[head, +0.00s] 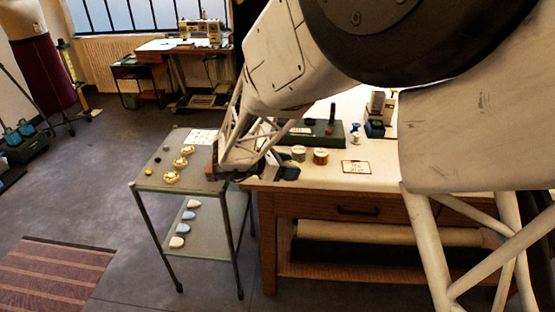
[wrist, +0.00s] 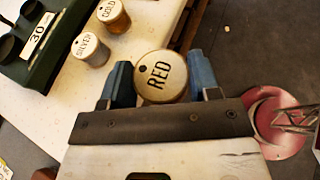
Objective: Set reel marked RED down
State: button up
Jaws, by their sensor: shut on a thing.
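The reel marked RED (wrist: 163,69) shows its pale round top with black lettering in the wrist view. My gripper (wrist: 162,80) is shut on it, one blue finger on each side. They are above the front edge of the cream-topped table (head: 385,180). In the head view my gripper (head: 284,172) is near the table's front left corner, and I cannot make out the reel there. I cannot tell whether its base touches the table. The SILVER reel (wrist: 90,50) and GOLD reel (wrist: 113,16) stand on the table; they also show in the head view (head: 298,153) (head: 320,156).
A green box (head: 328,132) marked 30 stands behind the reels. A small card (head: 356,167) lies to their right. A trolley (head: 150,183) with several small items stands left of the table. Bare tabletop lies near the front edge.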

jog(key=shift+w, duration=0.1)
jog(key=shift+w+a+f, duration=0.25)
jog(key=shift+w+a, duration=0.55)
jog(key=shift+w, duration=1.55)
jog(key=shift+w+a+f, duration=0.2)
jog(key=shift+w+a, duration=0.6)
jog(key=shift+w, duration=1.6)
jog(key=shift+w+a+f, duration=0.25)
jog(key=shift+w+a, duration=0.55)
jog(key=shift+w, duration=1.55)
jog(key=shift+w+a, duration=0.1)
jog(key=shift+w, duration=0.15)
jog(key=shift+w+f, duration=0.2)
jog(key=shift+f, duration=1.6)
jog(key=shift+f, duration=0.1)
jog(key=o, duration=0.9)
jog(key=shift+o, duration=0.2)
